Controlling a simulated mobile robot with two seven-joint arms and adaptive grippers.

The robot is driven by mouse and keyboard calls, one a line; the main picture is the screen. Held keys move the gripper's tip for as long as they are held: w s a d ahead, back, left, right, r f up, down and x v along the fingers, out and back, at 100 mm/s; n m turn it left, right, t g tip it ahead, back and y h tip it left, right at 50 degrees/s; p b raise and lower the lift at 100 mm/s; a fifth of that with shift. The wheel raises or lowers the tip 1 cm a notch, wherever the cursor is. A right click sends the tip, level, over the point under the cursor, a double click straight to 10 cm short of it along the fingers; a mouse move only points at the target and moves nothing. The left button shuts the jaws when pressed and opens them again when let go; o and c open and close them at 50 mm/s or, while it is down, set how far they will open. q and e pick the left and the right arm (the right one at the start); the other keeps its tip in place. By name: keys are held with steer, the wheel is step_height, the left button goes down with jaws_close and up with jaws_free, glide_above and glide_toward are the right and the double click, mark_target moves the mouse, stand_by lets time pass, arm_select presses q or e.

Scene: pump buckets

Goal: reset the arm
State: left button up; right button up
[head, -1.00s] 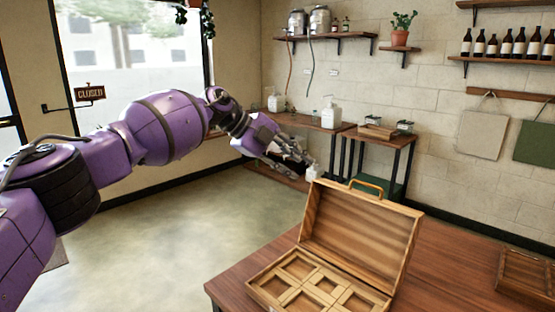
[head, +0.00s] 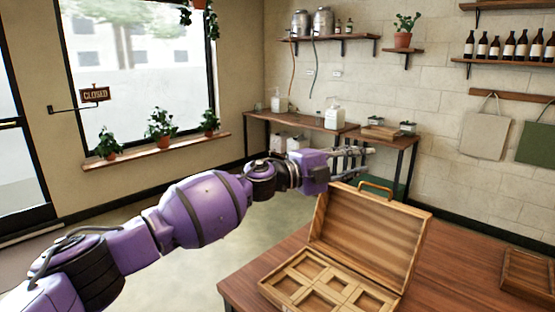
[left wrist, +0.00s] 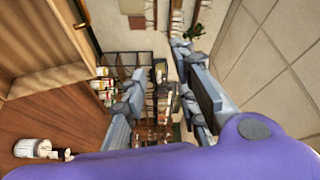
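My left gripper (head: 367,162) is held in the air just behind the raised lid of the wooden box, pointing right. Its fingers are apart in the left wrist view (left wrist: 165,98), with nothing held between them. The purple left arm comes in low from the left and stretches across the floor area. My right gripper is in neither view.
The open wooden box (head: 335,280) with empty compartments stands on the brown table (head: 240,290). A white container (left wrist: 33,148) lies or stands on a wooden surface in the left wrist view. A side bench (head: 300,121) with bottles stands behind.

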arm_select(q)
steer(key=s+a+f+n+t+y+p, duration=0.2)
steer(key=s+a+f+n+t+y, duration=0.15)
steer(key=s+a+f+n, duration=0.55)
steer(key=s+a+f+n+t+y+p, duration=0.15)
steer(key=s+a+f+n+y, duration=0.3)
steer(key=f, duration=0.85)
steer(key=s+a+f+n+t+y+p, duration=0.1)
steer(key=s+a+f+n+t+y, duration=0.2)
steer(key=s+a+f+n, duration=0.6)
steer(key=s+a+f+n+g+y+p, duration=0.1)
steer(key=s+a+f, duration=0.4)
steer(key=s, duration=0.5)
steer(key=s+a+f+n+g+y, duration=0.2)
steer(key=s+a+f, duration=0.3)
steer(key=s, duration=0.6)
steer(key=s+a+f+n+g+y+p, duration=0.1)
steer(key=s+a+f+n+g+y, duration=0.1)
steer(key=s+a+f, duration=0.3)
steer(key=s+f+n, duration=0.1)
steer(key=s+f, duration=0.2)
steer(key=s, duration=0.2)
steer(key=shift+s+a+f+g+y+p, duration=0.15)
steer(key=shift+a+f+g+y+p, duration=0.15)
steer(key=shift+y, duration=0.1)
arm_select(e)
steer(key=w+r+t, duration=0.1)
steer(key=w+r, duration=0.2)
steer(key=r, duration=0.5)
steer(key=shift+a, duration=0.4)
